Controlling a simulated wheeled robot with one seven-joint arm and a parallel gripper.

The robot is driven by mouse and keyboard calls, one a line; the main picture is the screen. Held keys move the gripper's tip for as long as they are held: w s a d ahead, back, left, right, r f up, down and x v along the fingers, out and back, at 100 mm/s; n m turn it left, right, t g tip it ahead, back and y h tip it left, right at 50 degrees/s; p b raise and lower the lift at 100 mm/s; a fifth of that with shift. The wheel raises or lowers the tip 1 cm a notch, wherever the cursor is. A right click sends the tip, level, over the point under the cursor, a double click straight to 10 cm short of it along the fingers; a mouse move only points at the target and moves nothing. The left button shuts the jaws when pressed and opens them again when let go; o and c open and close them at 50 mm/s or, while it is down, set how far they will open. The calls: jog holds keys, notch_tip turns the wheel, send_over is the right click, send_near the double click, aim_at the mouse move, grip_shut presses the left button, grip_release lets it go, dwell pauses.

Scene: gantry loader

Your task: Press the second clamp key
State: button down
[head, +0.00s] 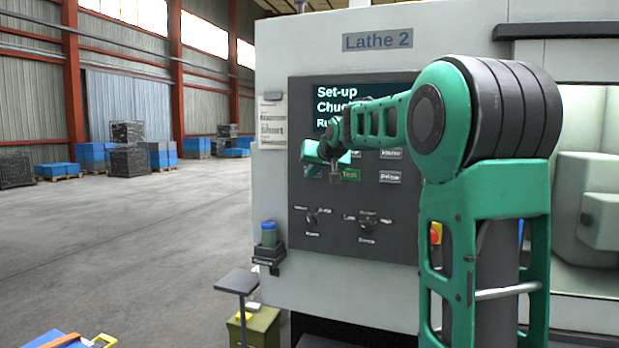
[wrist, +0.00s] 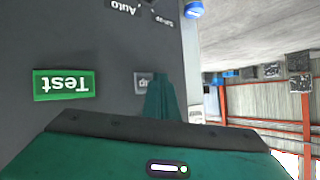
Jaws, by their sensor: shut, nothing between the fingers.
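The dark control panel (head: 300,222) of Lathe 2 carries a screen and keys. In the wrist view, which is upside down, a small grey key (wrist: 143,80) sits partly behind my finger; only the end of its label shows, seemingly "p", so I cannot confirm it as a clamp key. A lit green Test key (wrist: 64,84) is beside it, and it also shows in the head view (head: 350,174). My gripper (wrist: 162,78) is shut and empty, its tip over the edge of the grey key. Contact cannot be told. In the head view my gripper (head: 335,178) is in front of the panel.
Two rotary switches (head: 312,218) (head: 367,222) are below the keys. More grey keys (head: 390,177) are right of Test. A red stop button (head: 435,233) is partly behind my arm. A blue-topped container (head: 269,233) is at the machine's left corner. Open floor lies left.

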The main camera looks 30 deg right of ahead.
jog(key=shift+s+a, duration=0.5)
jog(key=shift+a, duration=0.1)
jog(key=shift+s+a, duration=0.8)
jog(key=shift+a, duration=0.2)
jog(key=shift+s+a, duration=0.75)
jog(key=shift+a, duration=0.2)
jog(key=s+f+g, duration=0.6)
jog(key=s+f, duration=1.1)
jog(key=s, duration=0.3)
jog(key=s+a+f+g+y, duration=0.1)
jog(key=s+f, duration=0.3)
jog(key=s, duration=0.4)
jog(key=s+a+f+g+y, duration=0.1)
jog(key=s+a+f+g, duration=0.2)
jog(key=s+f, duration=0.2)
jog(key=s+a+f+g+y, duration=0.1)
jog(key=s+f, duration=0.4)
jog(key=s, duration=0.6)
jog(key=shift+s+a+m+g, duration=0.2)
jog(key=shift+a+m+g, duration=0.25)
jog(key=shift+a, duration=0.5)
jog(key=shift+a, duration=0.1)
